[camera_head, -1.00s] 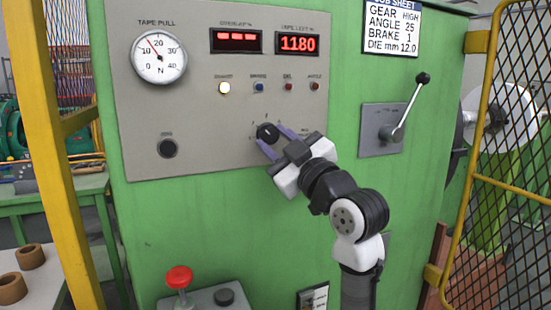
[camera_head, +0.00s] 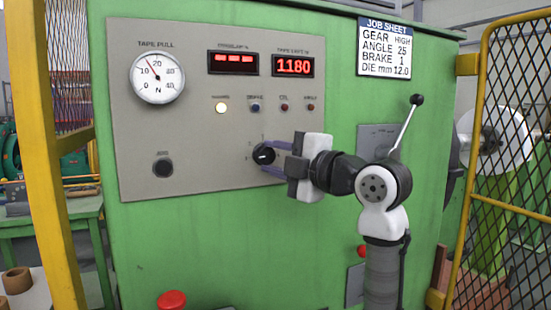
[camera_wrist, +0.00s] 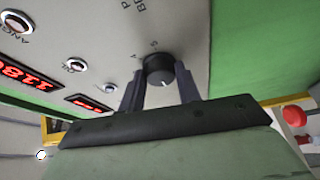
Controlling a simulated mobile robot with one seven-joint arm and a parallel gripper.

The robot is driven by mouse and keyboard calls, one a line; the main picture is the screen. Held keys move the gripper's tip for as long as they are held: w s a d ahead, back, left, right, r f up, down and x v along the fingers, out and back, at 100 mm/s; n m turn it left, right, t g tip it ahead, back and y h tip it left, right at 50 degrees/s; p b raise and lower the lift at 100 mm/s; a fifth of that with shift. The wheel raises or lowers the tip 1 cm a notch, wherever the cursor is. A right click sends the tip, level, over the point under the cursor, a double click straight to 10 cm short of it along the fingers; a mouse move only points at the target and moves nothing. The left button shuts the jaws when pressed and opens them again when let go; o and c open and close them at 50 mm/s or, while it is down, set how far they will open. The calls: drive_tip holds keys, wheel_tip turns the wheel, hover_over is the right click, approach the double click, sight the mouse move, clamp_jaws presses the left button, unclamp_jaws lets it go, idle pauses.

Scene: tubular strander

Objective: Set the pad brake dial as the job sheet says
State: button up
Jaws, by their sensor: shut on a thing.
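The pad brake dial (camera_head: 263,155) is a black round knob low on the right of the grey panel. My gripper (camera_head: 270,158) is shut on it, with one purple-grey finger above and one below. In the wrist view the dial (camera_wrist: 159,70) sits between the two fingertips (camera_wrist: 160,82), with a white pointer mark on its face. Some scale marks show around it, but the fingers hide part of the scale and I cannot tell which mark the pointer is at. The job sheet (camera_head: 387,49) at the upper right reads gear HIGH, angle 25, brake 1, die 12.0 mm.
A tape pull gauge (camera_head: 157,78), two red displays and a row of lamps sit above the dial; the leftmost lamp (camera_head: 221,108) is lit. A lever (camera_head: 407,125) stands behind my arm at right. A red button (camera_head: 172,300) is below, and a yellow mesh guard (camera_head: 505,150) is at right.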

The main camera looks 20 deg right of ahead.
drive_tip(key=shift+r+n+g, duration=0.1)
drive_tip(key=shift+n+g, duration=0.2)
drive_tip(key=shift+n, duration=0.3)
drive_tip(key=o, duration=1)
drive_tip(key=shift+s, duration=0.1)
drive_tip(key=b+v, duration=0.1)
drive_tip(key=v, duration=1.2)
drive_tip(key=shift+s+d, duration=0.1)
drive_tip(key=shift+s, duration=0.2)
